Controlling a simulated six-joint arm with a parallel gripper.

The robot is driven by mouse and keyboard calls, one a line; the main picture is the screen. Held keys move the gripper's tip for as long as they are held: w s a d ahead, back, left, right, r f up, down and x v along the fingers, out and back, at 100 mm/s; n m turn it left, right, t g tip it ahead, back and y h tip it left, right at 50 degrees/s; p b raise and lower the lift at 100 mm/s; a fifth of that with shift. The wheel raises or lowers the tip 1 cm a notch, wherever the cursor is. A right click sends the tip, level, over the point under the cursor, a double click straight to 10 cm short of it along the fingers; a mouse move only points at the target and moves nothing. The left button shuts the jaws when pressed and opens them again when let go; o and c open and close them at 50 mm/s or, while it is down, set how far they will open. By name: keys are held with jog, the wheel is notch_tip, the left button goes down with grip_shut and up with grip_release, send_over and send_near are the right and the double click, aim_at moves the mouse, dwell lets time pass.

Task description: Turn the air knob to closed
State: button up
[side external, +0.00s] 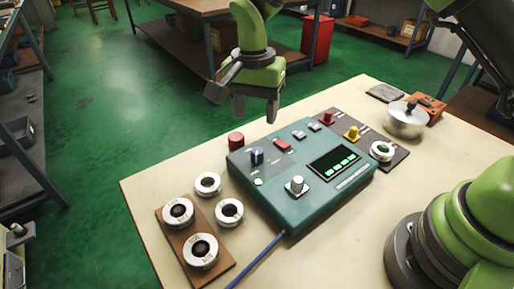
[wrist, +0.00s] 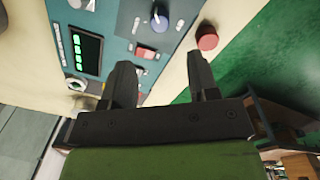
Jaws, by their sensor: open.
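A teal control box (side external: 300,215) stands on the table. It carries a dark blue knob (side external: 257,156) with a pale base at its left rear and a white knob (side external: 297,184) on a square plate at its front. I cannot read the labels, so I cannot tell which knob is the air knob. The blue knob also shows in the wrist view (wrist: 160,18), beyond my fingertips. My gripper (side external: 255,117) is open and empty, fingers pointing down, raised above the box's rear left side and touching nothing. The fingers (wrist: 162,63) also show apart in the wrist view.
A red button (side external: 236,140) stands behind the box. A dark panel (side external: 398,161) with red, yellow and white controls lies to its right, near a metal pot (side external: 405,122). Several bearing rings lie left, some on a brown board (side external: 222,262). A blue cable (side external: 258,260) runs forward.

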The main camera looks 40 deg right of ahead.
aim_at(257, 150)
notch_tip(257, 150, down, 10)
jog(key=shift+s+d, duration=0.1)
dwell(0.4)
jog(key=c, duration=0.9)
